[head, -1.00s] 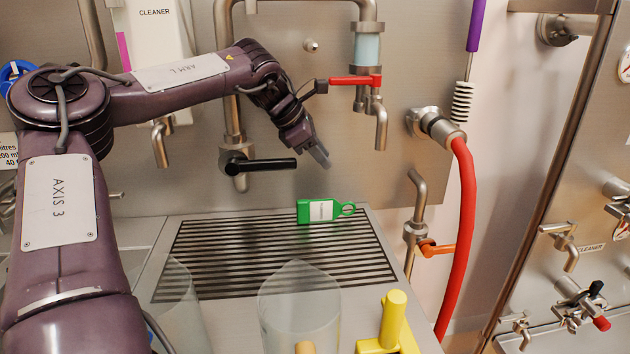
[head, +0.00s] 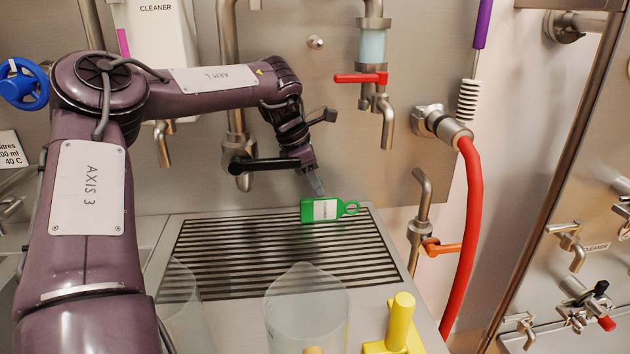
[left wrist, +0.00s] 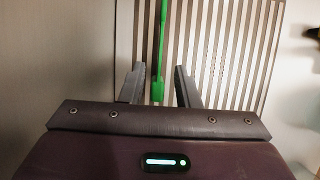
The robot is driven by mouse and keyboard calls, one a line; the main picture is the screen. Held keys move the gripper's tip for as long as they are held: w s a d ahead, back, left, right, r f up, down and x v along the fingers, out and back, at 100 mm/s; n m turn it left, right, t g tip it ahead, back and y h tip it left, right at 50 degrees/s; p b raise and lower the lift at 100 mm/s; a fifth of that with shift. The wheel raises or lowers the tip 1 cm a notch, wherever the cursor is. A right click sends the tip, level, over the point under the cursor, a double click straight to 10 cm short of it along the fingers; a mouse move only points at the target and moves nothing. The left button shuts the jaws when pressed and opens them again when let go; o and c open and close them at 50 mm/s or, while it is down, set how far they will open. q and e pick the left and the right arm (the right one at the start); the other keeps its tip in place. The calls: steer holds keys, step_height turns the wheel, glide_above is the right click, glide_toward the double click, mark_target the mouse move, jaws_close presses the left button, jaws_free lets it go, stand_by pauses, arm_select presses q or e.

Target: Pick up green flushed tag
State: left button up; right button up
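The green tag (head: 321,210) with a white label and a ring at its right end stands at the back of the slotted drain grate. In the left wrist view the tag (left wrist: 160,50) shows edge-on as a thin green strip. My left gripper (head: 317,184) points down just above the tag. In the left wrist view its two fingers (left wrist: 158,86) are apart, one on each side of the tag's line, with gaps on both sides. The wrist view does not show clearly how far the tag lies below the fingertips. My right gripper is not in view.
The drain grate (head: 250,278) is otherwise mostly bare. A clear beaker (head: 306,315) and a yellow handle (head: 399,322) stand in front. A red hose (head: 470,230) hangs at right.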

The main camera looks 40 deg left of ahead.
mark_target(328, 220)
arm_select(q)
steer(key=shift+x, duration=3.9)
jaws_close()
